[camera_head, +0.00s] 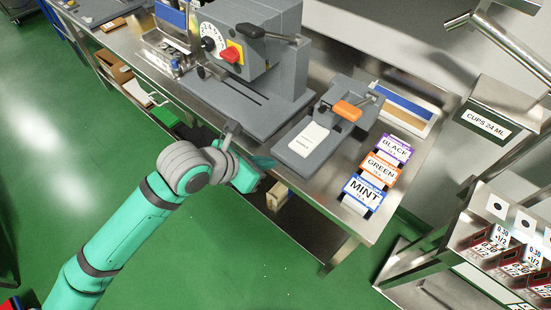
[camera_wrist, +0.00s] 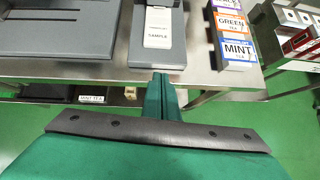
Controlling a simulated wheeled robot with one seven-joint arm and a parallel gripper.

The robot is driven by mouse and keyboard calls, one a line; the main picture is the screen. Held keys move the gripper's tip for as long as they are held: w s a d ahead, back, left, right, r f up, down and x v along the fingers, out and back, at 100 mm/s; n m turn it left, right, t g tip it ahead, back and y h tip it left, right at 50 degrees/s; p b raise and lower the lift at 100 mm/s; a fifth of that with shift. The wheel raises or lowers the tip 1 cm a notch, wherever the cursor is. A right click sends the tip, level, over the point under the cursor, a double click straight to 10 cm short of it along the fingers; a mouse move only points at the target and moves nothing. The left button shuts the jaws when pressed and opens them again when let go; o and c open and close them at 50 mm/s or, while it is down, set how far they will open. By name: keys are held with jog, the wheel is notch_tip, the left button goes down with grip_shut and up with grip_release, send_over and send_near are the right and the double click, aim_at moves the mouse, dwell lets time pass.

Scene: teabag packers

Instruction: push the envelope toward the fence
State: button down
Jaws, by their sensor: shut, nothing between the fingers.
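A white envelope marked SAMPLE (camera_head: 309,139) lies on the grey plate of a small device (camera_head: 289,155) with an orange handle. I cannot clearly make out which part is the fence; the raised orange-handled part (camera_head: 346,110) stands at the far end of the plate. My gripper (camera_head: 268,162) is at the table's front edge, left of the plate's near end. In the wrist view its fingers (camera_wrist: 160,80) are together and empty, apart from the envelope.
A large grey machine (camera_head: 265,60) with a dial and red knob stands to the left. BLACK (camera_head: 397,148), GREEN (camera_head: 381,168) and MINT (camera_head: 365,190) boxes line the right side. A blue-and-white tray (camera_head: 428,115) is behind. The steel table's front strip (camera_head: 330,205) is clear.

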aim_at(298, 154)
jog(key=x, duration=0.9)
jog(key=shift+d+f, duration=0.1)
jog(key=shift+d, duration=0.05)
jog(key=shift+w+d, duration=0.6)
jog(key=shift+w, duration=0.15)
jog(key=shift+w+d, duration=0.5)
jog(key=shift+w, duration=0.15)
jog(key=shift+w, duration=0.15)
